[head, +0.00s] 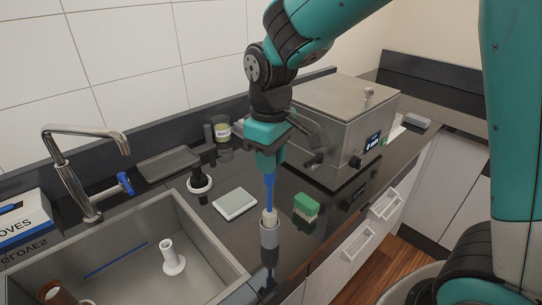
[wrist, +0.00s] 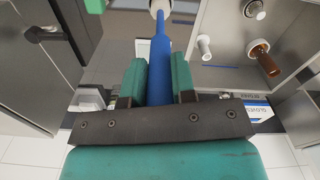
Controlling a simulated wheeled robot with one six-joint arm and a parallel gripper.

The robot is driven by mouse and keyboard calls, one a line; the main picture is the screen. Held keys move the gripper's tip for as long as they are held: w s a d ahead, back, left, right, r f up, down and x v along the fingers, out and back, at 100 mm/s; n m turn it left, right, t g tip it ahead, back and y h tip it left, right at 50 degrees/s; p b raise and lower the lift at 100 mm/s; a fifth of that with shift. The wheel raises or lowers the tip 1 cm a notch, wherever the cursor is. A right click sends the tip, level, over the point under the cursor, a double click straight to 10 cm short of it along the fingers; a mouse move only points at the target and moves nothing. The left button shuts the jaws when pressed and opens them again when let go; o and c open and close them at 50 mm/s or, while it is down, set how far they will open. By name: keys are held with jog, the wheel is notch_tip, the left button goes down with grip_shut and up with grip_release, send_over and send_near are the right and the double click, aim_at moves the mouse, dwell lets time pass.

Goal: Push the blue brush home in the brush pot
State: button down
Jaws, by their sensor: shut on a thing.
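My gripper (head: 269,165) is shut on the blue brush (head: 270,193), pointing down over the dark counter. The brush hangs roughly upright, with a white part at its lower end. That white part stands at the mouth of the grey brush pot (head: 269,236), near the counter's front edge beside the sink. How deep the tip sits inside is hidden. In the wrist view, the blue brush (wrist: 160,62) runs between the two green fingers of my gripper (wrist: 159,75), and its white end shows at the top edge.
A green-and-white block (head: 306,208) stands close right of the pot, and a pale flat pad (head: 235,203) lies to its left. The sink (head: 205,240) is at left. A steel box with a display (head: 340,120) stands behind at right.

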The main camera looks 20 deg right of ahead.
aim_at(271, 183)
jog(key=shift+f+b, duration=1.05)
jog(key=shift+f, duration=0.6)
jog(key=c, duration=0.9)
grip_release()
jog(key=shift+o, duration=0.2)
notch_tip(271, 183, up, 17)
jog(key=b, duration=0.1)
jog(key=shift+r, duration=0.2)
jog(key=s+a+f+y, duration=0.2)
jog(key=s+f, duration=0.4)
jog(key=s, duration=0.3)
jog(key=s+a+f+y, duration=0.2)
jog(key=s+f, duration=0.4)
jog(key=s, duration=0.3)
jog(key=shift+s+a, duration=0.2)
jog(key=shift+a, duration=0.15)
